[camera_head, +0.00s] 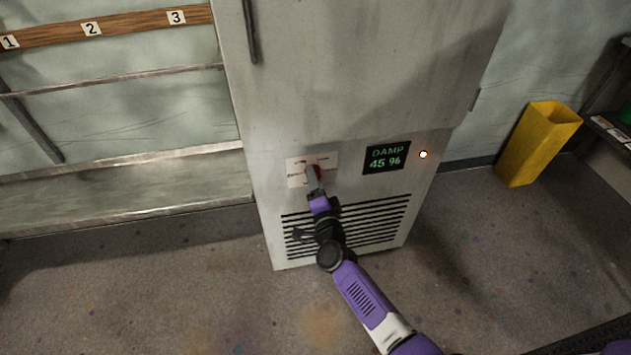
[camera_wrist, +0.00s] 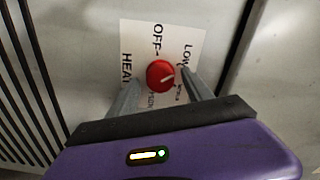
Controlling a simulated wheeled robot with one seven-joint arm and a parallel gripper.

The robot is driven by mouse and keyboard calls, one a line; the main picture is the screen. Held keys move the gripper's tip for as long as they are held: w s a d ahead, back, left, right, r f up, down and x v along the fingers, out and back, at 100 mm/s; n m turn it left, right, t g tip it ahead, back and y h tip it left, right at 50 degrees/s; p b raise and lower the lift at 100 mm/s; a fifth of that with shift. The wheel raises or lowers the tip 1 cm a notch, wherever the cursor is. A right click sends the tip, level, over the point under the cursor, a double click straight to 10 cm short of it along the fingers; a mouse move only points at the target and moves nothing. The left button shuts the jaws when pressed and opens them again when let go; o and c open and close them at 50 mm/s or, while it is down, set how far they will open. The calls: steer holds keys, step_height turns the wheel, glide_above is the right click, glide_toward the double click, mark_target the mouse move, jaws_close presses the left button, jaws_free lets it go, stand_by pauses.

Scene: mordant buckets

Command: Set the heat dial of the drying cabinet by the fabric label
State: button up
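The drying cabinet (camera_head: 350,90) stands in the middle of the head view. Its red heat dial (camera_wrist: 160,75) sits on a white plate (camera_wrist: 134,35) that reads HEAT, OFF and LOW; other lettering is partly hidden behind a finger. The dial's white pointer line points to the right in the wrist view, towards the partly hidden lettering. My gripper (camera_wrist: 161,76) is open, with one finger on each side of the dial and a small gap seemingly left. In the head view my gripper (camera_head: 314,181) covers part of the dial (camera_head: 319,169). I see no fabric label.
A lit display (camera_head: 387,157) reads DAMP 45 %, with a small glowing lamp (camera_head: 423,154) beside it. Vent slots (camera_head: 375,220) lie below. A numbered wooden rail (camera_head: 130,24) and metal shelf are at left. A yellow bin (camera_head: 540,143) stands at right. Floor in front is clear.

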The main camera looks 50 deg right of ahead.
steer(key=p+v, duration=0.1)
steer(key=v, duration=0.6)
steer(key=shift+s+a+p, duration=0.25)
steer(key=shift+s+p, duration=0.05)
stand_by(0.4)
